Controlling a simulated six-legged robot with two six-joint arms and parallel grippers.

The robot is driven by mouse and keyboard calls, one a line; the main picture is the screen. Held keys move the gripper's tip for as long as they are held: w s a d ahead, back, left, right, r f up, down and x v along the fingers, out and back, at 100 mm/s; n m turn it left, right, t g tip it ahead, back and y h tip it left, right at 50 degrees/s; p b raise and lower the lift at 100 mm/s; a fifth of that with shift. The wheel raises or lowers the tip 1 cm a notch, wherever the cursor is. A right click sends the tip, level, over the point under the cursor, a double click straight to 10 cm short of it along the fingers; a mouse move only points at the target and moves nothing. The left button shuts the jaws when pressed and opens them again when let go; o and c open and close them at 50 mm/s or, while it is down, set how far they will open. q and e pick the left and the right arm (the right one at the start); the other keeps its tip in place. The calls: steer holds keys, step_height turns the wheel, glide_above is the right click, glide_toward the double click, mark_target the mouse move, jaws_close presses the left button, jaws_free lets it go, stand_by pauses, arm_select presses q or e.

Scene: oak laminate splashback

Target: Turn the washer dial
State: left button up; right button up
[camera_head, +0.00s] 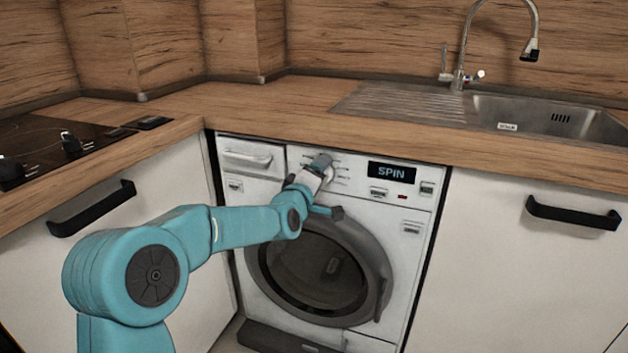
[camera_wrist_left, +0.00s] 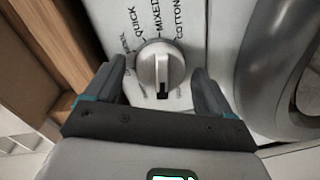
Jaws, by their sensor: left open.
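The washer (camera_head: 408,230) is a white front-loader under the wooden worktop. Its display (camera_head: 391,172) reads "SPIN". The washer dial (camera_wrist_left: 160,66) is a round silver knob with a raised grip bar, ringed by words such as "QUICK", "MIXED" and "COTTON". In the wrist view my left gripper (camera_wrist_left: 160,86) is open, with one finger on each side of the lower part of the dial; I cannot tell if they touch it. In the head view my left gripper (camera_head: 321,168) is at the control panel and covers much of the dial. My right gripper is not in view.
The round washer door (camera_head: 320,268) is shut below the panel, close to my left arm. A detergent drawer (camera_head: 252,157) is at the panel's left. Cabinets with black handles (camera_head: 92,208) flank the washer. A sink (camera_head: 550,118) and a hob (camera_head: 50,145) are above.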

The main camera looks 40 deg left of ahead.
arm_select(q)
steer(key=p+v, duration=0.1)
steer(key=v, duration=1.5)
steer(key=shift+s, duration=0.15)
steer(key=d+f+m+g+h, duration=0.15)
steer(key=d+f, duration=0.35)
steer(key=f, duration=0.5)
steer(key=s+d+f+m+g+h, duration=0.1)
steer(key=d+f+g+h, duration=0.2)
steer(key=f, duration=0.8)
steer(key=d+f+m+g+h, duration=0.1)
steer(key=d+f+m+g, duration=0.15)
steer(key=d+f, duration=0.55)
steer(key=s+d+f+m+g+h, duration=0.1)
steer(key=s+d+f+m+g, duration=0.3)
steer(key=s+f, duration=0.5)
steer(key=s+d+f+m+g+h, duration=0.2)
steer(key=s+d+f+m+g, duration=0.25)
steer(key=s+f, duration=0.4)
step_height(320, 180, up, 31)
steer(key=s+m+p, duration=0.1)
steer(key=s+p, duration=0.1)
steer(key=p, duration=2.9)
steer(key=shift+s+d+r+g, duration=0.2)
steer(key=shift+s+r+g, duration=0.05)
steer(key=shift+s+g, duration=0.1)
